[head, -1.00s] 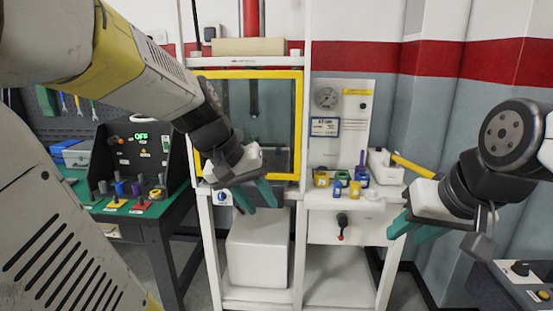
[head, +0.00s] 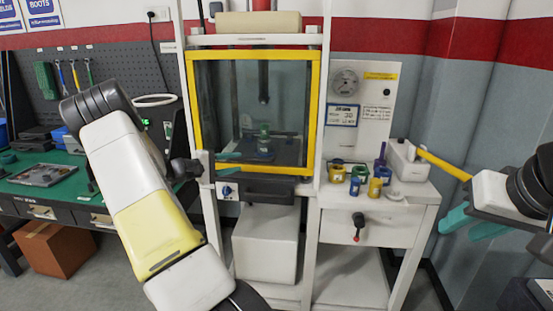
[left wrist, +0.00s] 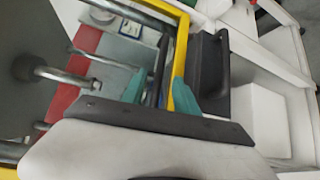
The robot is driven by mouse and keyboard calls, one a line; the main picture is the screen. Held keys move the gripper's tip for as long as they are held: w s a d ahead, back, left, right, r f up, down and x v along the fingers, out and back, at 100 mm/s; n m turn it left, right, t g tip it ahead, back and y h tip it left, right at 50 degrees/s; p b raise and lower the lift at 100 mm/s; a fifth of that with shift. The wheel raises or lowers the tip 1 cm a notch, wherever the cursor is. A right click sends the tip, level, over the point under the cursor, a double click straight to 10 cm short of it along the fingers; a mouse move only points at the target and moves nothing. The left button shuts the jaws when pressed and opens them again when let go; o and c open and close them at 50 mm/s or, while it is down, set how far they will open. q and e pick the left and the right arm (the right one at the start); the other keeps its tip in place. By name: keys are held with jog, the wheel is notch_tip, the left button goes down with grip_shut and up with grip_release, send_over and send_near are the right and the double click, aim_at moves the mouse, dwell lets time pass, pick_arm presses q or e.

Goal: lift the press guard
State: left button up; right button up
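The press guard (head: 317,110), a clear panel in a yellow frame, is down across the press front. A black handle (head: 272,187) is at its lower edge. In the left wrist view, the yellow frame (left wrist: 181,60) runs close by my fingers and the black handle (left wrist: 214,75) is to their right. My left gripper (head: 228,163) is at the guard's lower left corner, its teal fingers apart. Whether they touch the frame is unclear. They also show in the left wrist view (left wrist: 160,95). My right gripper (head: 473,225) is open and empty at the right.
A green and blue part (head: 264,145) stands inside the press behind the panel. A green workbench (head: 80,190) is at the left.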

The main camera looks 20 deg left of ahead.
aim_at(249, 160)
pick_arm(q)
jog(key=x, duration=0.7)
jog(key=shift+w+d, duration=0.1)
jog(key=shift+d, duration=0.1)
jog(key=shift+c, duration=0.3)
grip_shut()
dwell(0.9)
